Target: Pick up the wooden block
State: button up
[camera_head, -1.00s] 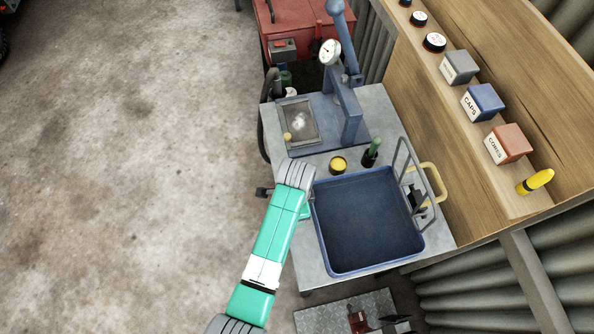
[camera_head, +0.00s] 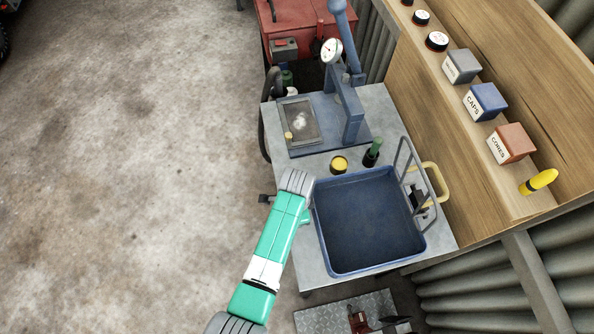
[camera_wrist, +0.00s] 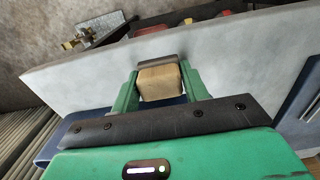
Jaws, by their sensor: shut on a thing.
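The wooden block (camera_wrist: 159,82) is pale brown and shows in the wrist view between the two green fingers of my gripper (camera_wrist: 160,88). The fingers are shut on it. The grey metal bench top (camera_wrist: 240,45) lies beyond the block; I cannot tell whether the block touches it. In the head view, my teal arm reaches up to the left edge of the bench, beside the blue tray. The block and the fingertips are hidden there by my arm.
The empty blue tray (camera_head: 322,240) stands on the bench with a wire rack (camera_head: 411,165) at its right. A yellow-topped jar (camera_head: 339,164), a green bottle (camera_head: 374,148) and a blue press (camera_head: 349,112) stand behind it. Boxes line the wooden shelf (camera_head: 447,105) at right.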

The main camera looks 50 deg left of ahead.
jog(key=shift+r, duration=0.5)
jog(key=r, duration=0.2)
jog(key=shift+s+d+r+p, duration=0.25)
jog(key=shift+s+r+p, duration=0.1)
jog(key=shift+s+p, duration=0.05)
jog(key=s+d+r+p, duration=0.1)
jog(key=s+d, duration=0.7)
jog(key=s, duration=0.5)
jog(key=shift+r, duration=0.15)
jog(key=shift+o, duration=0.8)
jog(key=shift+w, duration=0.15)
jog(key=shift+c, duration=0.3)
